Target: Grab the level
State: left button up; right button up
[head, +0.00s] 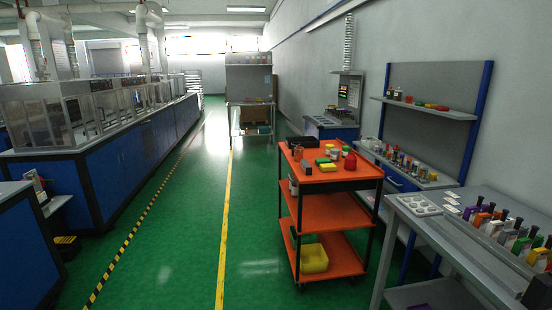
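I cannot pick out a level for certain at this distance. The orange cart (318,211) stands ahead, right of centre, and carries several small items on its top shelf. Among them are a yellow block (326,167), a red item (350,162) and a dark item (307,168). A grey table (425,222) at the right holds a row of coloured items and a pale tray (419,205). Neither of my grippers can be made out in the head view.
A yellow bin (313,259) sits on the cart's bottom shelf. A shelved workbench (430,113) stands along the right wall. Blue lab benches (125,150) line the left. The green floor (180,235) between the left benches and the cart is clear.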

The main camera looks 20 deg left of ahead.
aim_at(305, 166)
jog(key=u, duration=0.15)
jog(key=i, duration=0.6)
jog(key=u, duration=0.25)
jog(key=k, duration=0.4)
jog(key=z, duration=0.75)
jog(key=i, duration=1.8)
jog(key=u, duration=0.65)
